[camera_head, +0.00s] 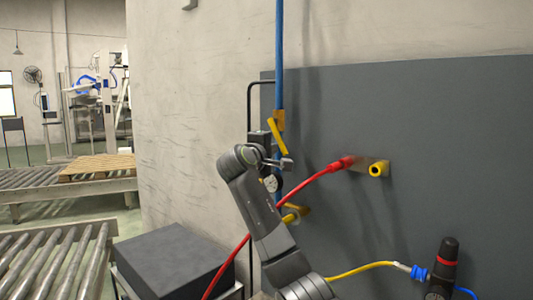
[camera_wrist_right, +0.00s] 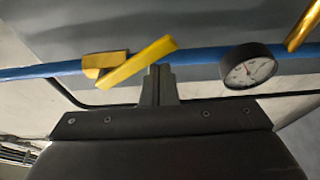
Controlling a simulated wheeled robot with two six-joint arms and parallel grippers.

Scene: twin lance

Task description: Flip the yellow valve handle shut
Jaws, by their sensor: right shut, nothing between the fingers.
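The yellow valve handle (camera_head: 278,137) sits on a brass-yellow valve body (camera_head: 279,117) on the vertical blue pipe (camera_head: 279,50). The handle slants at an angle to the pipe. In the right wrist view the handle (camera_wrist_right: 138,62) lies diagonally beside the valve body (camera_wrist_right: 104,64), in front of the blue pipe. My right gripper (camera_head: 287,163) is shut and empty, just below the handle's lower end. In the wrist view its fingertips (camera_wrist_right: 158,71) are close to the handle; I cannot tell whether they touch. My left gripper is not in view.
A pressure gauge (camera_wrist_right: 248,67) sits on the pipe below the valve. A red hose (camera_head: 315,180) runs past my right arm to a wall fitting beside a yellow port (camera_head: 378,169). A black box (camera_head: 172,262) stands lower left. A black fitting with a red ring (camera_head: 446,262) is lower right.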

